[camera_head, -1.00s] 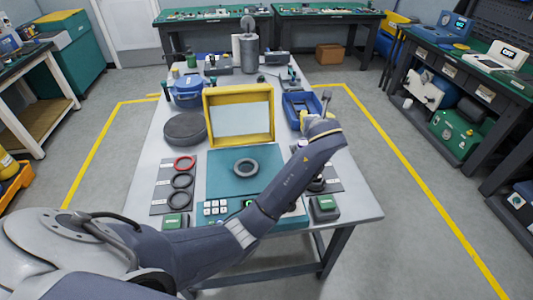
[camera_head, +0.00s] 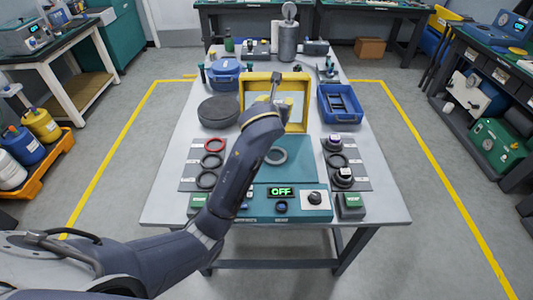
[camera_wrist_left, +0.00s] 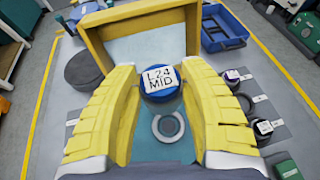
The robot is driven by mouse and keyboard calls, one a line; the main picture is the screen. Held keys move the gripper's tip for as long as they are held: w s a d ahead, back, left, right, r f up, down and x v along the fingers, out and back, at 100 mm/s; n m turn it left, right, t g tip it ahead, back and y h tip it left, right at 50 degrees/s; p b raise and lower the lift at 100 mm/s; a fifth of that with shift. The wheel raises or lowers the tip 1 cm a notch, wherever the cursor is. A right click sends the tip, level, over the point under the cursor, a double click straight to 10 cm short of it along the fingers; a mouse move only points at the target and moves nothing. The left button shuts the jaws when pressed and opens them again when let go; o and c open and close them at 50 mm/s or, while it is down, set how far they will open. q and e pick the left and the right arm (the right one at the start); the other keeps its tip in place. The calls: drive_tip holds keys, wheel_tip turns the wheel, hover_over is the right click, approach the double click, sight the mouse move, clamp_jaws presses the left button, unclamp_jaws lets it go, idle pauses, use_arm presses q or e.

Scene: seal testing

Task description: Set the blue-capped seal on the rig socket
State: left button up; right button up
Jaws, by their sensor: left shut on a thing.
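My left gripper (camera_head: 274,92) is over the rig, in front of the yellow frame. In the left wrist view, its two yellow fingers are shut on the blue-capped seal (camera_wrist_left: 160,82), whose white label reads "L24 MID". The seal is held in the air; my arm hides it in the head view. The rig socket (camera_head: 276,156) is a grey ring on the teal rig plate (camera_head: 300,172), partly behind my forearm. In the left wrist view the socket (camera_wrist_left: 168,127) shows below the seal, apart from it. My right gripper is not in view.
The upright yellow frame (camera_head: 244,92) with a clear panel stands behind the socket. A purple-capped seal (camera_head: 333,142) and a pale-capped seal (camera_head: 344,176) are on the right mat. A blue bin (camera_head: 324,112) stands behind right.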

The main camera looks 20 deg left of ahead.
use_arm(q)
wheel_tip(320, 180, down, 19)
drive_tip(key=shift+r, duration=0.1)
idle(0.6)
drive_tip(key=o, duration=1.5)
drive_tip(key=shift+f, duration=0.25)
drive_tip(key=shift+d+r, duration=0.1)
drive_tip(key=shift+r, duration=0.05)
drive_tip(key=v, duration=1.2)
